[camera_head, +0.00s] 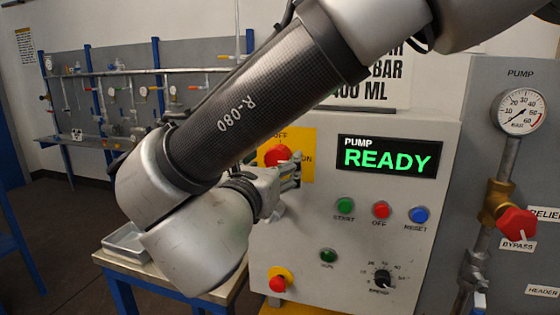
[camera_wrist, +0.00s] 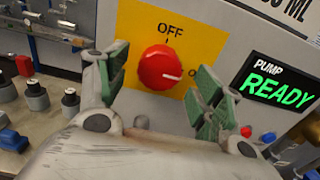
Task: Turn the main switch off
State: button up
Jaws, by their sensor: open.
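The main switch is a red round knob (camera_head: 277,155) on a yellow plate marked OFF at the top and ON at the right. The knob also shows in the wrist view (camera_wrist: 158,66), where its white mark points right, toward the ON side. My gripper (camera_wrist: 161,78) is open, with one green-padded finger on each side of the knob in that view. I cannot tell whether the fingers touch it. In the head view my gripper (camera_head: 290,172) is in front of the plate's lower part, and my arm covers the plate's left side.
The panel's display (camera_head: 388,156) reads PUMP READY. Below it are green, red (camera_head: 381,210) and blue buttons, a black dial (camera_head: 382,279) and a red emergency button (camera_head: 279,282). A gauge (camera_head: 521,110) and red valve handle (camera_head: 516,223) stand at the right.

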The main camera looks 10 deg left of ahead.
jog(key=shift+w, duration=1.2)
jog(key=shift+c, duration=0.4)
jog(key=c, duration=0.9)
jog(key=shift+c, duration=0.2)
